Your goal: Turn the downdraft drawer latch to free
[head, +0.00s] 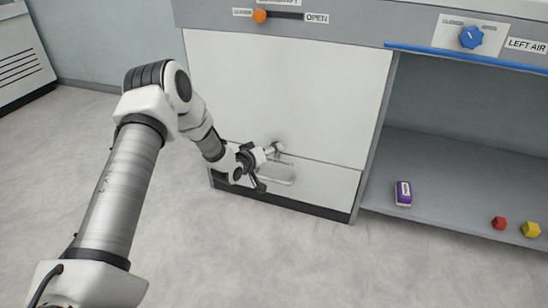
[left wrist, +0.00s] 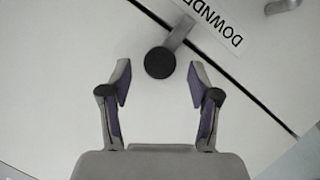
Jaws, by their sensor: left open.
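The downdraft drawer (head: 318,183) is the low white front under the large white panel, with a pale handle (head: 276,173). In the left wrist view, the latch (left wrist: 176,40) is a short grey bar with a dark round end (left wrist: 160,63), lying across the dark seam beside a partly cut-off label (left wrist: 212,20) reading "DOWND". My left gripper (head: 265,167) is at the drawer's upper left. In the left wrist view (left wrist: 158,80) its two fingers are spread, with the latch's round end between and just ahead of the tips. Contact is not visible. My right gripper is out of view.
Above are an orange slider knob (head: 260,16) near the CLOSED end and a blue dial (head: 471,37). The floor in front is clear.

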